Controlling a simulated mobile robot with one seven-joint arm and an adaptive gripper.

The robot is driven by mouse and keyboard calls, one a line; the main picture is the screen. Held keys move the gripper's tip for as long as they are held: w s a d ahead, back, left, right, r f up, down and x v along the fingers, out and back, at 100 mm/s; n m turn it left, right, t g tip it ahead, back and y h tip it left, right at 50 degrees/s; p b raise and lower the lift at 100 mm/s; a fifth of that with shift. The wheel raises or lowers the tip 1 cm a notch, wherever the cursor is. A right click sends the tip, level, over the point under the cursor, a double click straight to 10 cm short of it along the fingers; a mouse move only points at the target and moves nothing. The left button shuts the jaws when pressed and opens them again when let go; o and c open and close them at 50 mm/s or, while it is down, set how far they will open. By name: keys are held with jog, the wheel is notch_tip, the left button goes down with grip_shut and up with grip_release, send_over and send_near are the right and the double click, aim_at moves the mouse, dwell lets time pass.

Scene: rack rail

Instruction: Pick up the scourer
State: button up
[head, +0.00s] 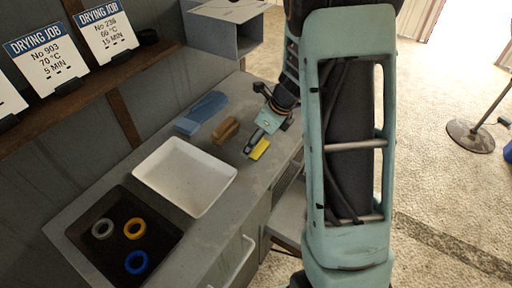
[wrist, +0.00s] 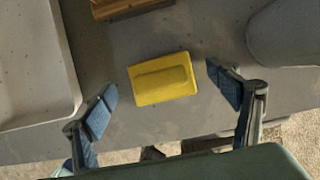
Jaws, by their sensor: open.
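The scourer is most likely the yellow block (head: 260,149) on the grey worktop, near its front edge. In the wrist view the yellow block (wrist: 162,79) lies flat, with a raised darker oblong on top. My gripper (wrist: 160,92) is open, with one blue-padded finger on each side of the block. Both fingers are apart from it and nothing is held. In the head view my gripper (head: 254,142) is just above the worktop at the block, partly hiding it.
A white tray (head: 152,180) stands left of the block. A brown brush-like object (head: 227,129) and a blue folded cloth (head: 201,112) lie behind it. A black tray (head: 78,232) holds grey, orange and blue rings. A grey cylindrical object (wrist: 290,30) is at the wrist view's upper right.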

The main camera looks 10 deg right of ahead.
jog(key=shift+w+a+f, duration=0.2)
jog(key=shift+f, duration=0.4)
jog(key=c, duration=1.2)
jog(key=shift+r, duration=0.2)
jog(key=shift+c, duration=0.2)
jog(key=shift+r, duration=0.25)
notch_tip(320, 180, up, 2)
jog(key=shift+r, duration=0.15)
jog(key=s+d+r+p, duration=0.1)
jog(key=s+d+r, duration=0.4)
jog(key=s+r, duration=0.5)
jog(key=s, duration=0.3)
jog(key=shift+d, duration=0.1)
